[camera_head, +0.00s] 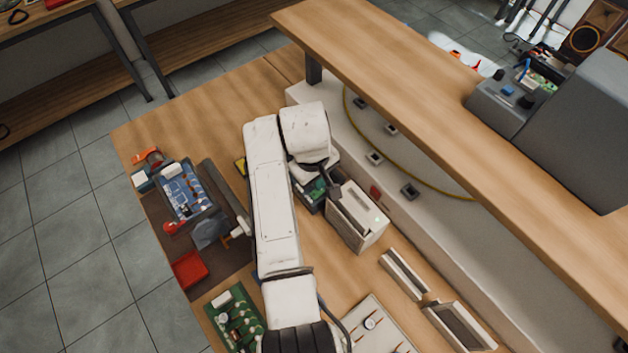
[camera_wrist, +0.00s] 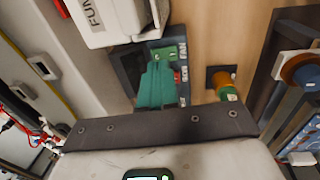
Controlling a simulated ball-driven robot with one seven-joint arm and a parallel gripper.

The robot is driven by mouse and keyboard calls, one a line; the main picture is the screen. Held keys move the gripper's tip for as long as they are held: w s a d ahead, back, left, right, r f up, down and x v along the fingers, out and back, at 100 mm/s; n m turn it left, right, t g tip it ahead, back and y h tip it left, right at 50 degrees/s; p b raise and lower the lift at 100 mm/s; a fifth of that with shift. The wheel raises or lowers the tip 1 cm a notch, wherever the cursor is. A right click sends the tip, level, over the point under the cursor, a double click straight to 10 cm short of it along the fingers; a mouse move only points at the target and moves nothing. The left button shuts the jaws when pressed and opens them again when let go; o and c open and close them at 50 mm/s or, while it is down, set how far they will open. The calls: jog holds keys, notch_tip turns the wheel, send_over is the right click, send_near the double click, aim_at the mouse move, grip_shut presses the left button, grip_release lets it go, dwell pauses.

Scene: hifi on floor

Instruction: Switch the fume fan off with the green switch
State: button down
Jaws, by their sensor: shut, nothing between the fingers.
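The fume fan is a pale box (camera_head: 357,217) on the bench, just right of my arm's end, with a small green light on its face. Its lettered side (camera_wrist: 92,20) shows at the top left in the wrist view. A dark switch panel (camera_wrist: 130,68) lies beside it, with a green switch (camera_wrist: 170,53) and red markings at its right. My gripper (camera_wrist: 160,68) has teal fingers, shut and empty, pointing at the panel just below the green switch. I cannot tell whether they touch. In the head view my arm covers most of the panel (camera_head: 312,192).
A raised wooden shelf (camera_head: 430,95) runs along the back right. An orange-topped object (camera_wrist: 222,82) stands right of the panel. Bare bench shows at the upper left.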

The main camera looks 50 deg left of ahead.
aim_at(314, 196)
notch_tip(314, 196, up, 10)
jog(key=b, duration=0.2)
jog(key=shift+s+r, duration=0.15)
jog(key=shift+s, duration=0.25)
jog(key=shift+a, duration=0.1)
jog(key=shift+w+b, duration=0.15)
jog(key=shift+b, duration=0.65)
jog(key=f, duration=0.4)
jog(key=w+f, duration=0.1)
jog(key=f, duration=0.8)
jog(key=shift+w+f, duration=0.2)
jog(key=shift+f, duration=0.2)
